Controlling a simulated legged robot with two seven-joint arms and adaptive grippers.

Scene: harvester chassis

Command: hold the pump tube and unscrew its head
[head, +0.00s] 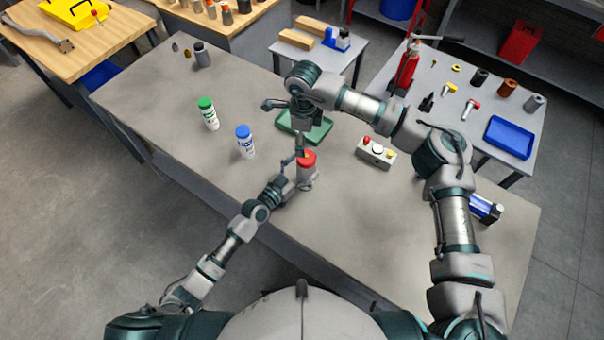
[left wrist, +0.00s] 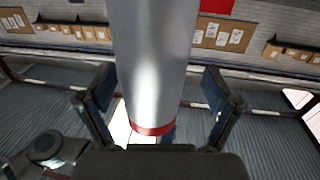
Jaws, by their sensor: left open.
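The pump tube (head: 308,179) is a grey cylinder with a red head (head: 308,158), upright on the workbench (head: 400,215). My left gripper (head: 290,184) is low at the tube's left side. In the left wrist view the silver tube (left wrist: 153,70), with a red band near one end, stands between the fingers of my left gripper (left wrist: 158,100). These fingers are spread, with gaps on both sides of the tube. My right gripper (head: 301,150) points down just above the red head. Its fingers are too small to tell whether they touch the head or are closed.
A green-capped bottle (head: 209,115) and a blue-capped bottle (head: 245,143) stand left of the tube. A green tray (head: 317,129) lies behind, partly hidden by my right arm. A button box (head: 376,152) is at the right. The bench's left front is clear.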

